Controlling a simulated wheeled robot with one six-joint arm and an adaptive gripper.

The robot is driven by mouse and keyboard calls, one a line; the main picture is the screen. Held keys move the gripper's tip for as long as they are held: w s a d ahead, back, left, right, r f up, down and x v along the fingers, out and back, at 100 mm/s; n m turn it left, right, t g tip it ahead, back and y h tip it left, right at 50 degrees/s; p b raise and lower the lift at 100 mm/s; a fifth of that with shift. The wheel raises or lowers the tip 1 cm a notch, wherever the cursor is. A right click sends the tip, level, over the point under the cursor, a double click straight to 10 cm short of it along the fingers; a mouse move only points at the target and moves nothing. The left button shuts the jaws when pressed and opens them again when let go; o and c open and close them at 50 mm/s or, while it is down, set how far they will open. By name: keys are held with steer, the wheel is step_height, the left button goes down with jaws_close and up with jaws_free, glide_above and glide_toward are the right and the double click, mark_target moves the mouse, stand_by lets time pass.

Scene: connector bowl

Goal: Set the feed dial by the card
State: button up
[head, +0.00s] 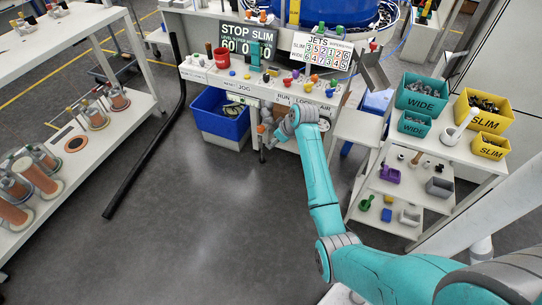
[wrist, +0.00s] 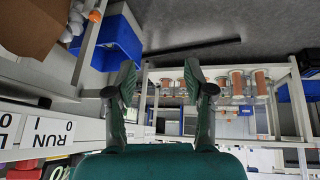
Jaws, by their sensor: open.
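A dark sign (head: 244,42) reads "STOP SLIM" with figures below, at the back of the machine. Beside it a white card (head: 322,52) reads "JETS" over two rows of coloured digits. Which of these is the task's card I cannot tell. The machine's front panel (head: 235,84) carries labels such as JOG, RUN and AIR; I cannot make out which control is the feed dial. In the wrist view my gripper (wrist: 160,80) is open, its two fingers apart with nothing between them. In the head view my wrist is close in front of the panel.
A blue bin (head: 221,115) stands under the machine's left side. A red cup (head: 222,58) and several coloured knobs are on its top. Right shelves hold teal WIDE bins (head: 421,93) and yellow SLIM bins (head: 483,109). A left rack carries copper spools (head: 118,100). The middle floor is clear.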

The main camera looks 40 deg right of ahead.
steer(key=s+a+f, duration=0.2)
steer(key=a+f, duration=0.2)
steer(key=shift+a+m+t, duration=0.15)
steer(key=shift+m+t, duration=0.15)
steer(key=shift+s+f, duration=0.1)
stand_by(0.4)
steer(key=s+a+f+m+t+h, duration=0.1)
steer(key=s+a+f, duration=0.3)
steer(key=s+a, duration=0.15)
steer(key=s+a+f+t, duration=0.1)
steer(key=s+a+f, duration=0.2)
steer(key=s+a, duration=0.25)
steer(key=s+a+r+t+h, duration=0.1)
steer(key=s+a, duration=0.8)
steer(key=s, duration=0.3)
steer(key=s+a+r+t+y, duration=0.1)
steer(key=s+a+r+t, duration=0.1)
steer(key=s+r, duration=0.8)
steer(key=s+a+r+t, duration=0.3)
steer(key=s+a+r, duration=0.2)
steer(key=s+r, duration=0.6)
steer(key=shift+a+r+m+y, duration=0.15)
steer(key=shift+r+m+y, duration=0.25)
steer(key=shift+r, duration=0.2)
